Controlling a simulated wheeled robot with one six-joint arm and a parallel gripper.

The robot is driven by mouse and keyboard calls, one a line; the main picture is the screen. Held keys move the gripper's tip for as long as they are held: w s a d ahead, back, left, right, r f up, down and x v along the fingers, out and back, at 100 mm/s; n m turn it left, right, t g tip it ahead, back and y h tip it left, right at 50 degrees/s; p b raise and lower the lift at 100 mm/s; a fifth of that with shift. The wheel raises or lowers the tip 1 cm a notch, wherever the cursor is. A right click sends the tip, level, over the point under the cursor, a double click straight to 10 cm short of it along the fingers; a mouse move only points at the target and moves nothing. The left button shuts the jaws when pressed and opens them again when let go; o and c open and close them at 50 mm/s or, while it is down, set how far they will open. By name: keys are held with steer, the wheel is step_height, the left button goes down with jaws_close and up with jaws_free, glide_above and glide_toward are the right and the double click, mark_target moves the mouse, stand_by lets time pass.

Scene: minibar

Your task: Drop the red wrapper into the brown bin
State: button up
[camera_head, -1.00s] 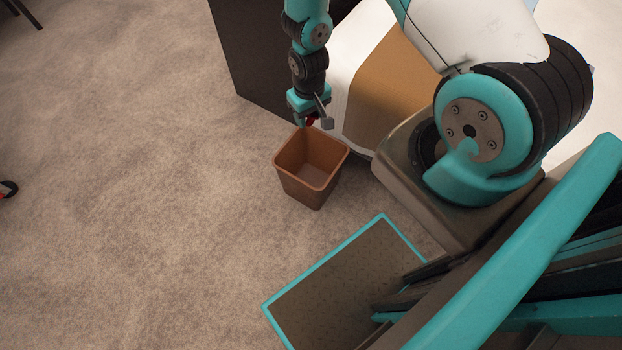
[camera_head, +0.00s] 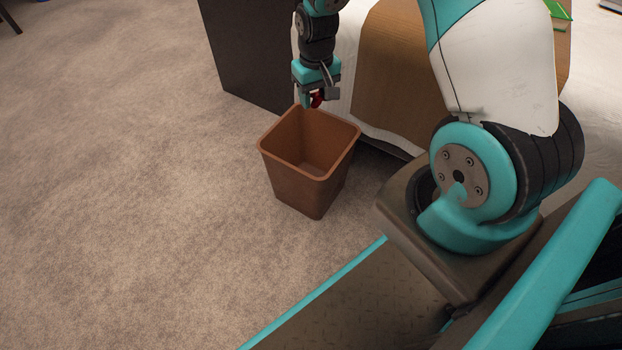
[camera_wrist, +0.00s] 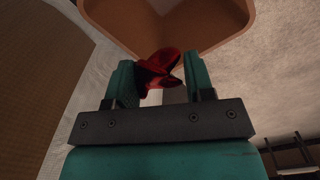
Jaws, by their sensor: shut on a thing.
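The brown bin (camera_head: 310,185) stands upright on the carpet in the head view, its inside empty as far as I see. My gripper (camera_head: 314,100) is at the bin's far rim in the picture, pointing down, shut on the red wrapper (camera_head: 317,99). In the wrist view the crumpled red wrapper (camera_wrist: 160,70) sits between the two teal fingers of my gripper (camera_wrist: 158,84). The bin (camera_wrist: 170,25) fills the top of that view, its rim just beyond the wrapper. I cannot tell exactly how high the wrapper is over the rim.
A dark cabinet (camera_head: 245,60) stands behind the bin. A white-covered piece of furniture with a brown runner (camera_head: 405,75) is at the right, close to the bin. Carpet (camera_head: 120,180) on the left is free.

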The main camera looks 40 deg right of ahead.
steer(key=shift+d+f+b, duration=0.15)
steer(key=shift+f+b, duration=0.4)
steer(key=shift+f, duration=0.05)
step_height(320, 180, down, 6)
steer(key=b, duration=0.6)
steer(key=shift+r, duration=0.2)
steer(key=o, duration=1)
steer(key=shift+c, duration=0.2)
steer(key=shift+r, duration=0.15)
step_height(320, 180, up, 17)
steer(key=p, duration=0.9)
steer(key=shift+r, duration=0.15)
